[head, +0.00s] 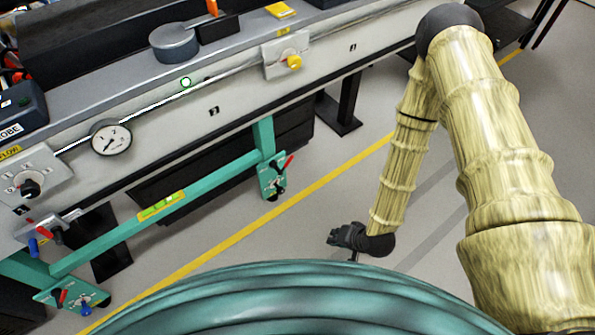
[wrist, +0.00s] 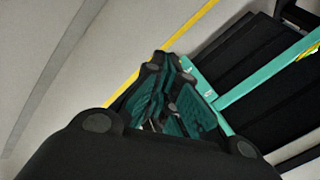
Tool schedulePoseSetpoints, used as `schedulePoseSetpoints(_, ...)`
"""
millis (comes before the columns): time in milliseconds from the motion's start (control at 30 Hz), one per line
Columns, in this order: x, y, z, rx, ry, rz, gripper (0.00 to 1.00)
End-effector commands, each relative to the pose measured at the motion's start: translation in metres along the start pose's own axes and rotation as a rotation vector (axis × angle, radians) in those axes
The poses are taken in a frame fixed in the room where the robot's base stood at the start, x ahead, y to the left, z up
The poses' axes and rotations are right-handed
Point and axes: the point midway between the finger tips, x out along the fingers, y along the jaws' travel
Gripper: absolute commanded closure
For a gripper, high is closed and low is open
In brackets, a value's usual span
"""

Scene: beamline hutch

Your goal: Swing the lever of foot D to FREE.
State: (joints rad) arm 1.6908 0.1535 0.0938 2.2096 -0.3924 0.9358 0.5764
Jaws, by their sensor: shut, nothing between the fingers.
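A teal foot plate (head: 270,179) with a red lever (head: 287,164) and a dark knob is at the right end of the teal beam. A second teal foot (head: 72,297) with a red lever (head: 61,297) and a blue knob is at the lower left. I cannot read the letters, so I cannot tell which is foot D. My gripper (head: 335,237) is shut and empty, low over the floor, right of and apart from the right foot. In the wrist view my fingers (wrist: 160,108) point toward the teal frame (wrist: 205,88) and hide most of that foot.
The teal beam (head: 130,215) carries a yellow-green level label. The grey bench (head: 215,110) above holds a dial gauge (head: 110,138) and knobs. A yellow line (head: 330,178) crosses the floor between my gripper and the right foot. Open floor lies around my gripper.

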Motion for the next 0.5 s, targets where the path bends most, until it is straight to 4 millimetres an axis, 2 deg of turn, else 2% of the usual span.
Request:
schedulePoseSetpoints(33, 0.022, 0.001, -0.006, 0.032, 0.019, -0.041, 1.0)
schedulePoseSetpoints(100, 0.041, -0.007, -0.016, 0.079, 0.04, -0.1, 1.0)
schedulePoseSetpoints(300, 0.086, -0.026, -0.045, 0.211, 0.083, -0.275, 1.0)
schedulePoseSetpoints(500, 0.124, -0.043, -0.074, 0.337, 0.098, -0.454, 1.0)
